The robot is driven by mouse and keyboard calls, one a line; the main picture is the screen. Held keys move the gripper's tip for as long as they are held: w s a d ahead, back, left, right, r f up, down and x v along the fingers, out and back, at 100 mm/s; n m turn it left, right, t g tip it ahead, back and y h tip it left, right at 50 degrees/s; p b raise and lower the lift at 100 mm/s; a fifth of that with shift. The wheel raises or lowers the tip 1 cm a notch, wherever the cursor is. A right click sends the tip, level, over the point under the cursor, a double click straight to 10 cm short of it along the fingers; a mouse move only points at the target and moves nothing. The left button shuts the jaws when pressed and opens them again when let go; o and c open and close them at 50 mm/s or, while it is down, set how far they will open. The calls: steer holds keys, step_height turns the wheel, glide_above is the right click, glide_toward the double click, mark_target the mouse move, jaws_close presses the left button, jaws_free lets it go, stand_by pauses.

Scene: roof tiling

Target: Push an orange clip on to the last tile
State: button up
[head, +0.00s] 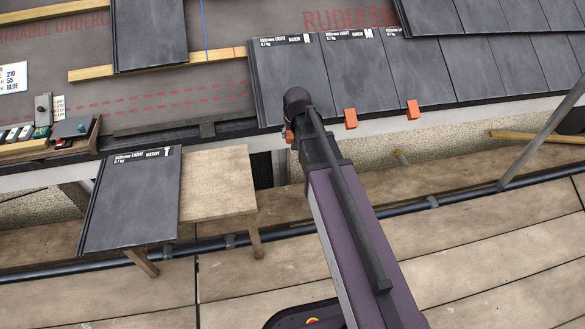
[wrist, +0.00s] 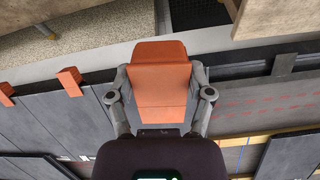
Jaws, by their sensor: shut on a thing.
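My gripper (wrist: 161,92) is shut on an orange clip (wrist: 160,70), with a finger on each side of it in the wrist view. In the head view my gripper (head: 290,130) is at the lower edge of the last tile (head: 275,85), the leftmost dark tile of the laid lower row. Only a small orange bit of the clip shows there, the rest hidden by my arm. I cannot tell whether the clip touches the tile. Two more orange clips (head: 350,118) (head: 413,109) sit on the eaves edge of the neighbouring tiles to the right.
A wooden table (head: 220,185) below the eaves bears a loose dark tile (head: 135,200). A wooden tray (head: 50,148) with small items stands at the left. A gutter pipe (head: 300,230) runs along below. A grey pole (head: 545,130) slants at the right. Bare underlay lies left of the last tile.

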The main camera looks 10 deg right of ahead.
steer(key=w+f+n+t+b, duration=0.1)
steer(key=w+f+t+b, duration=0.1)
steer(key=f+b, duration=1.4)
steer(key=shift+w+a+n+t+b, duration=0.3)
steer(key=shift+w+a+t, duration=0.1)
steer(key=shift+w, duration=0.2)
steer(key=shift+w, duration=0.15)
steer(key=w+f+b, duration=0.1)
steer(key=w, duration=0.8)
steer(key=shift+w, duration=0.3)
steer(key=shift+w+r+p, duration=0.45)
steer(key=shift+w, duration=0.3)
steer(key=shift+w+r+p, duration=0.45)
steer(key=shift+w, duration=0.3)
stand_by(3.0)
